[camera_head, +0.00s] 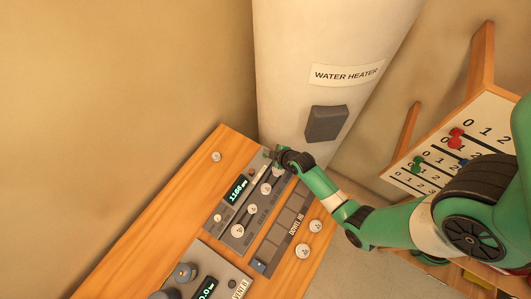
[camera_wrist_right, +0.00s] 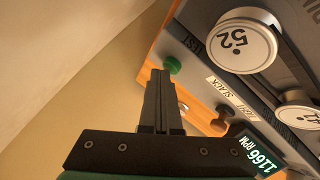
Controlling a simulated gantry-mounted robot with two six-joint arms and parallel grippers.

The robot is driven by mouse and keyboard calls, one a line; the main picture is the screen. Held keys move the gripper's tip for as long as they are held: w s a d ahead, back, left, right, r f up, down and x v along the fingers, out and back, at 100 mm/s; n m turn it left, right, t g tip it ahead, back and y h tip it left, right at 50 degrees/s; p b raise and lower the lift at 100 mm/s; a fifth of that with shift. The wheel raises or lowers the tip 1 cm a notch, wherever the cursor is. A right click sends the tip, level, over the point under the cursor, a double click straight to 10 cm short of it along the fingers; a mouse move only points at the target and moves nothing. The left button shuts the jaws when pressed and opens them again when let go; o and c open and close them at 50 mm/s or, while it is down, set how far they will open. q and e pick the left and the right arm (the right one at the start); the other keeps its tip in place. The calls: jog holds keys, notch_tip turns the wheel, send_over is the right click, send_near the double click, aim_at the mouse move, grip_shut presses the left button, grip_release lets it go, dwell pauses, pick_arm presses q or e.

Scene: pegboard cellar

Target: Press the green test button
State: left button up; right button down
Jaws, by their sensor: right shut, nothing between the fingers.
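The green test button (camera_wrist_right: 173,65) shows in the right wrist view as a small round cap at the edge of the grey control panel (camera_wrist_right: 205,50), beside a partly hidden label. My right gripper (camera_wrist_right: 158,74) is shut and empty, its fingertips close beside the button; I cannot tell whether they touch it. In the head view my right gripper (camera_head: 276,152) is over the far end of the panel (camera_head: 227,218), and I cannot make out the button clearly there. My left gripper is not in view.
The panel carries numbered white knobs (camera_wrist_right: 243,42) and a lit RPM display (camera_wrist_right: 258,150). A water heater (camera_head: 300,60) with a grey box (camera_head: 326,123) stands behind the wooden bench (camera_head: 140,250). Another device (camera_head: 215,265) sits on the near bench. A rack with pegs (camera_head: 470,120) is at right.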

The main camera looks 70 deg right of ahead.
jog(key=shift+r+p, duration=0.5)
jog(key=shift+r, duration=0.15)
notch_tip(320, 180, up, 5)
jog(key=p, duration=0.4)
jog(key=shift+p, duration=0.4)
